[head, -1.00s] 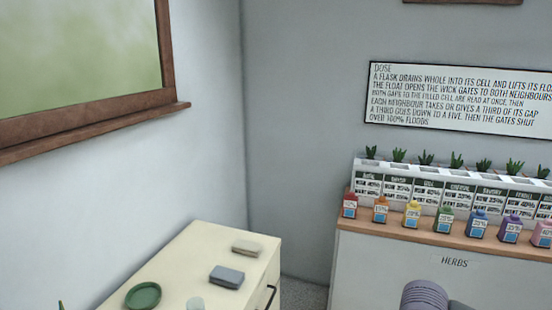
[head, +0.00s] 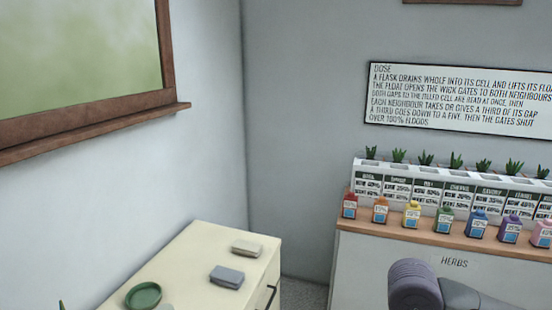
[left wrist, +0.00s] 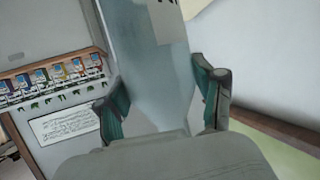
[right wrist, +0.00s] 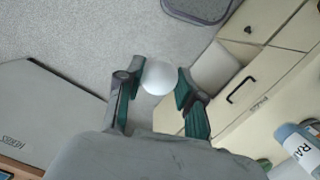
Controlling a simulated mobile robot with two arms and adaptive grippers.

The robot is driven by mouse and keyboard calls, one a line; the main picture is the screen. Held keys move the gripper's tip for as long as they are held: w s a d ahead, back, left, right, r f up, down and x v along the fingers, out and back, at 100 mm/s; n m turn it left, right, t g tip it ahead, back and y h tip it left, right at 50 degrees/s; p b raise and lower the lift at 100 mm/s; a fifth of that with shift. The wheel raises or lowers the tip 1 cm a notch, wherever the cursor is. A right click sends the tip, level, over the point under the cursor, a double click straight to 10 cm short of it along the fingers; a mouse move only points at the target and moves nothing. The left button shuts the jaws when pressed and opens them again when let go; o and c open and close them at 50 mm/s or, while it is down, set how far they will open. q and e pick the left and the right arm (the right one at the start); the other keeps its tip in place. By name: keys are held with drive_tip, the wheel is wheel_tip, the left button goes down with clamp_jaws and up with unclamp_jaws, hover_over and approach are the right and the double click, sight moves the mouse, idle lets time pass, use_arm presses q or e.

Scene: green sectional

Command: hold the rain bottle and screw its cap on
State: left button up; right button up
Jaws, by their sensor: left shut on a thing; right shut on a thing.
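The rain bottle (left wrist: 150,60) is a translucent blue-grey bottle with a pale label. My left gripper (left wrist: 160,95) is shut on it, with one finger on each side. The bottle also shows at the lower right of the right wrist view (right wrist: 301,150), where part of its label reads "RA". The cap (right wrist: 157,77) is white and round. My right gripper (right wrist: 157,88) is shut on the cap, holding it over the floor and apart from the bottle. Neither gripper shows in the head view.
A cream cabinet (head: 205,252) at lower left bears a green dish (head: 143,296) and two small blocks (head: 227,277). A herb counter (head: 370,262) with several coloured bottles and planters stands at right. A grey-rimmed mat or bin (right wrist: 203,8) lies on the floor.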

use_arm(q)
drive_tip(key=shift+d, duration=0.1)
drive_tip(key=s+d+f+m+g+h, duration=0.1)
drive_tip(key=d+m+h, duration=0.3)
drive_tip(key=d, duration=0.3)
drive_tip(key=s+d+f+m+g+h, duration=0.1)
drive_tip(key=d+m+g+h, duration=0.1)
drive_tip(key=d+m+h, duration=0.2)
drive_tip(key=d, duration=0.2)
drive_tip(key=shift+d+h, duration=0.4)
use_arm(e)
drive_tip(key=shift+a, duration=0.1)
drive_tip(key=w+a+r+m, duration=0.2)
drive_tip(key=a+r+m, duration=0.1)
drive_tip(key=a+r, duration=0.2)
drive_tip(key=w+a+r+m+y, duration=0.1)
drive_tip(key=w+a+r+m, duration=0.1)
drive_tip(key=a+r, duration=0.4)
drive_tip(key=w+a+r+m, duration=0.2)
drive_tip(key=a+r+m, duration=0.2)
drive_tip(key=a, duration=0.8)
drive_tip(key=shift+w+a+r+m+t, duration=0.2)
drive_tip(key=shift+w+r+m+t, duration=0.1)
drive_tip(key=shift+r, duration=0.6)
